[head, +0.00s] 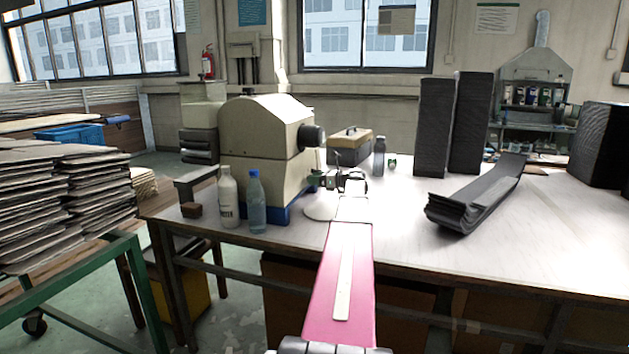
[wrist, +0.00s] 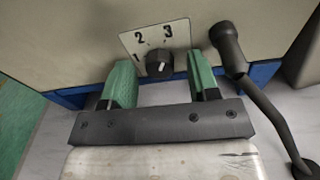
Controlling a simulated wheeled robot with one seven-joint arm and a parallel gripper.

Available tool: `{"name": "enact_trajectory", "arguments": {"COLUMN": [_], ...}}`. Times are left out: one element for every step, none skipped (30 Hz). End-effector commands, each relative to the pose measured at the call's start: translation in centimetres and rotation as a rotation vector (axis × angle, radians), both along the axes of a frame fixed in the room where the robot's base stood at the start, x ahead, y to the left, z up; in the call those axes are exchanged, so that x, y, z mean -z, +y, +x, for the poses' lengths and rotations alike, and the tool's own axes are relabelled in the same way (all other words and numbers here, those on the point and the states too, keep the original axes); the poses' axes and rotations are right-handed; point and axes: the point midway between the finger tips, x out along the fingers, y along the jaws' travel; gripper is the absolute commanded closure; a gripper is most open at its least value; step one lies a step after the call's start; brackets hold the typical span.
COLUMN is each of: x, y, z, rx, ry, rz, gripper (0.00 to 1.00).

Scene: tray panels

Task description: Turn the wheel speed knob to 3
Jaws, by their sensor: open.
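The black wheel speed knob (wrist: 157,64) sits on a white plate (wrist: 137,42) marked 1, 2 and 3, on the cream machine's face. A short white mark shows on the knob; I cannot tell for sure which number it points to. My gripper's green fingers (wrist: 161,72) are open, one on each side of the knob, with gaps visible on both sides. In the head view, my gripper (head: 343,181) is at the right side of the cream machine (head: 262,135) with a blue base. The knob is hidden there.
A black rod with a thick end (wrist: 228,45) stands close to the right finger. A white bottle (head: 228,198) and a clear blue-capped bottle (head: 256,203) stand in front of the machine. Dark curved stacks (head: 475,200) lie on the table (head: 520,245) at right.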

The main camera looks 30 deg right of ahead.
Motion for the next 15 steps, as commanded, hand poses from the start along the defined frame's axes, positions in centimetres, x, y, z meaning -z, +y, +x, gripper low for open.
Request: {"name": "enact_trajectory", "arguments": {"x": [0.0,-0.1,-0.1,-0.2,-0.2,-0.2,-0.3,-0.3,-0.4,-0.4,-0.5,-0.5,-0.6,-0.6,-0.6], "y": [-0.4,-0.6,-1.0,-1.4,-1.7,-2.2,-2.7,-3.1,-3.6,-4.0,-4.3,-4.8,-5.2,-5.5,-5.8], "z": [-0.4,-0.6,-1.1,-1.5,-1.9,-2.4,-2.8,-3.3,-3.9,-4.2,-4.6,-5.2,-5.5,-5.9,-6.2], "rx": [0.001,0.002,0.002,0.002,0.002,0.002,0.003,0.003,0.002,0.002,0.002,0.002,0.002,0.001,0.001], "ry": [0.0,0.0,0.0,0.0,0.0,0.0,0.0,0.0,0.0,0.0,0.0,0.0,0.0,0.0,0.0], "rz": [0.0,0.0,0.0,0.0,0.0,0.0,0.0,0.0,0.0,0.0,0.0,0.0,0.0,0.0,0.0], "gripper": [0.45,0.45,0.45,0.45,0.45,0.45,0.45,0.45,0.45,0.45,0.45,0.45,0.45,0.45,0.45]}}
